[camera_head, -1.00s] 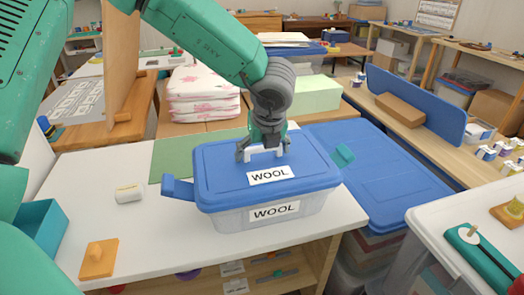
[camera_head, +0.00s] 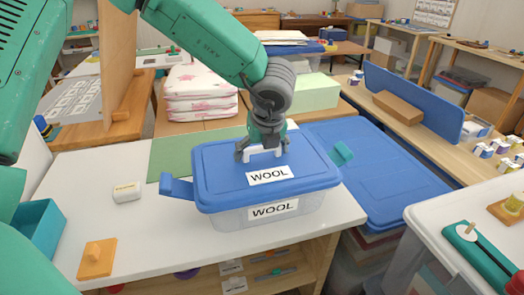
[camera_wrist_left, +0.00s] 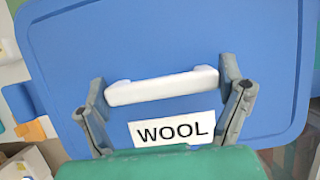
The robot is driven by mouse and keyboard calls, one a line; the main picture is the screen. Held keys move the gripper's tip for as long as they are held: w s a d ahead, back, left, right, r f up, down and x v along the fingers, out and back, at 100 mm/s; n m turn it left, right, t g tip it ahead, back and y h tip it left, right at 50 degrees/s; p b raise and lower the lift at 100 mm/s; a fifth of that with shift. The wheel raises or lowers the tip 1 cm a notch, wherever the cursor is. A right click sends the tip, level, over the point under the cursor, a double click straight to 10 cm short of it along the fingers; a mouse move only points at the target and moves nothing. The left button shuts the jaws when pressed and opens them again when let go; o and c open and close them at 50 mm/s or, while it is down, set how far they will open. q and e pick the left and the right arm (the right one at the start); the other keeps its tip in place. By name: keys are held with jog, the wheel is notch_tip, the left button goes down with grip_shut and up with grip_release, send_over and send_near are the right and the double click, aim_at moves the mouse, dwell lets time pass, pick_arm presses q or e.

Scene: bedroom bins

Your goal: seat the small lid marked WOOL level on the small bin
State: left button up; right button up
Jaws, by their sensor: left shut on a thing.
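The blue small lid marked WOOL (camera_head: 225,178) lies over the top of the clear small bin (camera_head: 232,221), which carries its own WOOL label and stands on the white tabletop. The lid looks close to level, but I cannot tell whether its rim is fully down all round. My left gripper (camera_head: 262,152) is above the lid, shut on its white handle. In the left wrist view the lid (camera_wrist_left: 180,35) fills most of the picture, with the handle (camera_wrist_left: 162,87) between the fingers. A blue latch (camera_head: 177,188) sticks out at the bin's left, a teal one (camera_head: 341,153) at its right.
A white labelled block (camera_head: 127,192), an orange block with a knob (camera_head: 97,258) and a teal open box (camera_head: 40,230) are left on the table (camera_head: 150,235). A large blue lid (camera_head: 375,180) lies to the right. White table space is free left of the bin.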

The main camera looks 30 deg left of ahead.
pick_arm(q)
jog(key=shift+f, duration=0.45)
jog(key=o, duration=1.1)
jog(key=shift+c, duration=0.2)
jog(key=shift+d+r, duration=0.1)
jog(key=shift+r, duration=0.25)
jog(key=v, duration=1.1)
jog(key=shift+s, duration=0.15)
